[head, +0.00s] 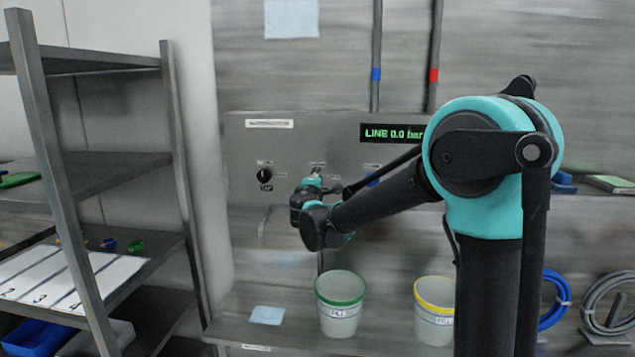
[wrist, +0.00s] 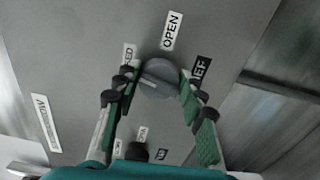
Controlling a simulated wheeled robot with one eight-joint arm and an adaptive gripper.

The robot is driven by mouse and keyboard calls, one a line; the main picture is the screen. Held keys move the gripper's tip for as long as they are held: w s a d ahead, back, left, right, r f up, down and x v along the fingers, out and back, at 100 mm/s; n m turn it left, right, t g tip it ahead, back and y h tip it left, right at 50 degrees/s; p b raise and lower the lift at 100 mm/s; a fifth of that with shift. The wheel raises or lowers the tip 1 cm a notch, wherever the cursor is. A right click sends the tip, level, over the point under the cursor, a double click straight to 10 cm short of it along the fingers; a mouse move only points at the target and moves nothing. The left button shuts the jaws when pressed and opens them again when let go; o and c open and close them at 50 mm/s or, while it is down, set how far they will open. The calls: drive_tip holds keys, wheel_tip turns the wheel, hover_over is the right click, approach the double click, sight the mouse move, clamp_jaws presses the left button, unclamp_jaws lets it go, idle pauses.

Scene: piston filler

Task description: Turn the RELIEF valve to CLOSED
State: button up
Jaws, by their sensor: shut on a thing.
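The RELIEF valve is a round dark grey knob (wrist: 160,70) on the grey panel, at the centre of the wrist view. A pale line on its face runs toward its left side. An OPEN label (wrist: 171,31) is above it, a partly hidden CLOSED label (wrist: 128,54) is at upper left, and a partly hidden RELIEF label (wrist: 202,69) is at right. My gripper (wrist: 157,82) has one green-padded finger on each side of the knob and is shut on it. In the head view my gripper (head: 311,187) is at the panel, and my wrist hides most of the knob.
A second, black knob (head: 264,175) is left of my gripper on the panel (head: 240,140). A display (head: 393,133) reads LINE 0.0 bar. A green-rimmed bucket (head: 340,315) and a yellow-rimmed bucket (head: 434,318) stand below. A shelf rack (head: 180,160) is at left.

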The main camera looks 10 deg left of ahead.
drive_tip(key=shift+n, duration=1.2)
drive_tip(key=o, duration=1.2)
drive_tip(key=shift+c, duration=0.2)
drive_tip(key=shift+s, duration=0.1)
drive_tip(key=s, duration=1.2)
drive_tip(key=shift+a, duration=0.25)
